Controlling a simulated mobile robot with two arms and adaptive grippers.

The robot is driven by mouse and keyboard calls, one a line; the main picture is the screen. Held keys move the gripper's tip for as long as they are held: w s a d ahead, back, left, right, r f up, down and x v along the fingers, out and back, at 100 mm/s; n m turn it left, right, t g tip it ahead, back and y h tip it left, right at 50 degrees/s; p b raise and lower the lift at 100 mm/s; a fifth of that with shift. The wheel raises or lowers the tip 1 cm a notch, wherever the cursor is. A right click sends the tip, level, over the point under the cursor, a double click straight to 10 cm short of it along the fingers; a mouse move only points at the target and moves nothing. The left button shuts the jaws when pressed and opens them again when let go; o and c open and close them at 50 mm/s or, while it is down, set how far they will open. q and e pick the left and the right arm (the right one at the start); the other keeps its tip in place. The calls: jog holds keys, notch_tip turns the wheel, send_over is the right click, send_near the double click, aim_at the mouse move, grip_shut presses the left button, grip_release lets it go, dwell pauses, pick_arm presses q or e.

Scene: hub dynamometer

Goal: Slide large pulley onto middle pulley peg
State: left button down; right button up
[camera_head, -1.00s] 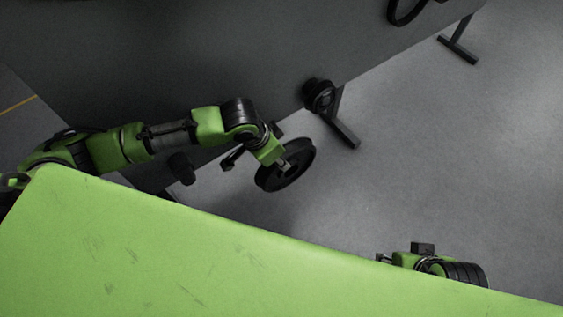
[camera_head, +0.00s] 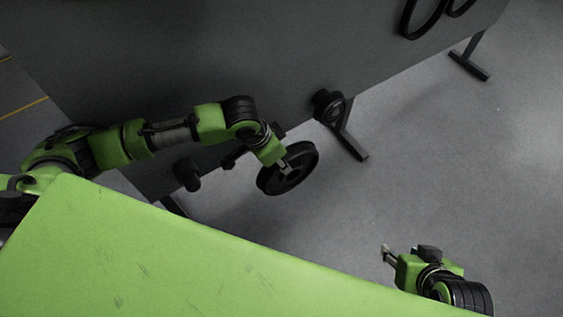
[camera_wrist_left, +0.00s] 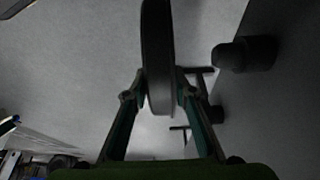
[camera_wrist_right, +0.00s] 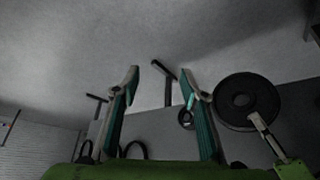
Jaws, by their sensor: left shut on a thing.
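The large pulley (camera_head: 298,176) is a dark grooved wheel, held by my left gripper (camera_head: 284,164) in front of the grey board. In the left wrist view the pulley (camera_wrist_left: 157,50) stands edge-on between the two fingers. A dark cylindrical peg (camera_head: 187,175) juts from the board left of the pulley. A peg (camera_wrist_left: 247,54) also shows right of the pulley in the left wrist view, clearly apart from it. I cannot tell which peg is the middle one. My right gripper (camera_head: 387,255) is empty; its fingers (camera_wrist_right: 158,80) are spread in the right wrist view.
A smaller dark pulley (camera_head: 328,106) is mounted near the board's lower edge. Black belts (camera_head: 422,16) hang at the board's upper right. The board (camera_head: 270,60) stands on dark feet (camera_head: 352,145). The grey floor on the right is clear.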

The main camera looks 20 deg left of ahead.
pick_arm(q)
jog(key=shift+w+a+r+b, duration=0.1)
jog(key=shift+w+a+b, duration=0.35)
jog(key=shift+w, duration=0.1)
jog(key=shift+w+a+b, duration=0.3)
jog(key=shift+a+b, duration=0.1)
pick_arm(e)
jog(key=w+a+r+t+y, duration=0.1)
jog(key=w+a+r+t, duration=0.2)
jog(key=w, duration=0.5)
jog(key=shift+w+r+t, duration=0.2)
jog(key=shift+r+t, duration=0.6)
jog(key=shift+r, duration=0.4)
jog(key=shift+s+d+f, duration=0.1)
jog(key=shift+s, duration=0.05)
pick_arm(q)
jog(key=shift+p, duration=0.75)
pick_arm(e)
jog(key=s+d+f+g, duration=0.2)
jog(key=s+f+g, duration=0.2)
jog(key=s, duration=0.2)
jog(key=shift+s+d+f+h, duration=0.25)
jog(key=shift+s+f+h, duration=0.05)
jog(key=shift+s+h, duration=0.1)
dwell(0.7)
pick_arm(q)
jog(key=shift+a+r, duration=0.1)
jog(key=shift+a, duration=0.05)
pick_arm(e)
jog(key=shift+s, duration=0.1)
